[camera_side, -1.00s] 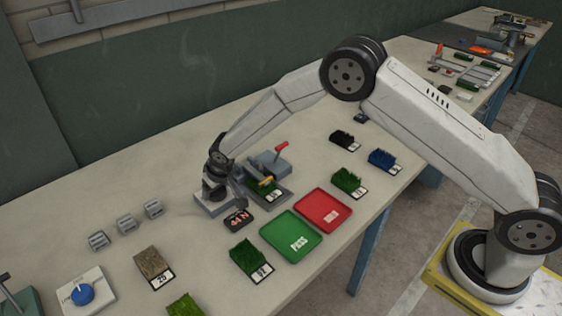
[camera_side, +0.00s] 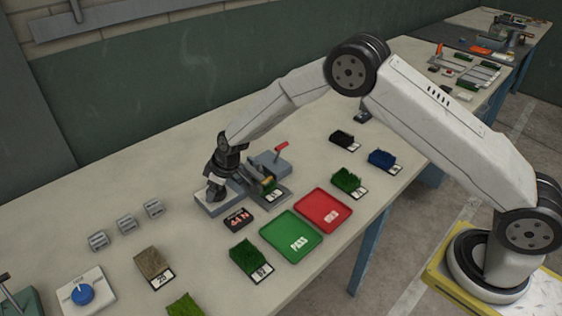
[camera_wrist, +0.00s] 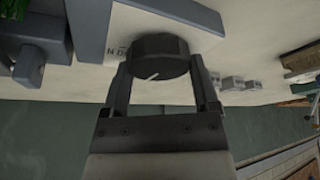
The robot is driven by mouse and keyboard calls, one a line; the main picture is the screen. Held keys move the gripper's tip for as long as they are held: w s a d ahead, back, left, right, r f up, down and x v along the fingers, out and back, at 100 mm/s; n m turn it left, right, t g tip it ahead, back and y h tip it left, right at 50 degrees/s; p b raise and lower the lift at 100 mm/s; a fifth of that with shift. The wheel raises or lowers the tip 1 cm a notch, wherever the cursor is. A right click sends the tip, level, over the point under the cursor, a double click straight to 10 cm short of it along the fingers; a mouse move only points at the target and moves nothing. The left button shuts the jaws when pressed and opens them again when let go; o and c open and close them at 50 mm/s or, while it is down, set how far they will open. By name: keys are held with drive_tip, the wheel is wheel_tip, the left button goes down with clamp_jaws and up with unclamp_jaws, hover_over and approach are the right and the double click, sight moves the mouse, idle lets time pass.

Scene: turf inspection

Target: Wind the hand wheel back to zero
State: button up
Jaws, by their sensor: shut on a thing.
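The hand wheel is a dark round knob (camera_wrist: 161,58) with a white pointer line, on the end of a grey fixture. In the wrist view my gripper (camera_wrist: 160,70) has one finger on each side of the knob, shut on it. Letters, partly legible as "N D", show on the fixture face beside the knob. In the side view my gripper (camera_side: 214,192) is at the left end of the grey fixture (camera_side: 205,207) and hides the knob. A turf sample (camera_side: 269,185) sits in the fixture.
A small display (camera_side: 238,219) stands in front of the fixture. A green PASS tray (camera_side: 291,237) and a red tray (camera_side: 324,209) lie to its right. Turf blocks stand around, including a brown one (camera_side: 153,265). Several grey blocks (camera_side: 126,223) lie left.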

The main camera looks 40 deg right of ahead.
drive_tip(key=shift+n+g+y, duration=0.5)
drive_tip(key=shift+n, duration=1.5)
drive_tip(key=shift+n+g, duration=0.6)
drive_tip(key=shift+n, duration=1)
drive_tip(key=shift+y, duration=0.3)
drive_tip(key=o, duration=1.1)
drive_tip(key=shift+r, duration=0.15)
drive_tip(key=v, duration=0.7)
drive_tip(key=shift+r, duration=0.25)
drive_tip(key=shift+s+d, duration=0.1)
drive_tip(key=shift+d, duration=0.05)
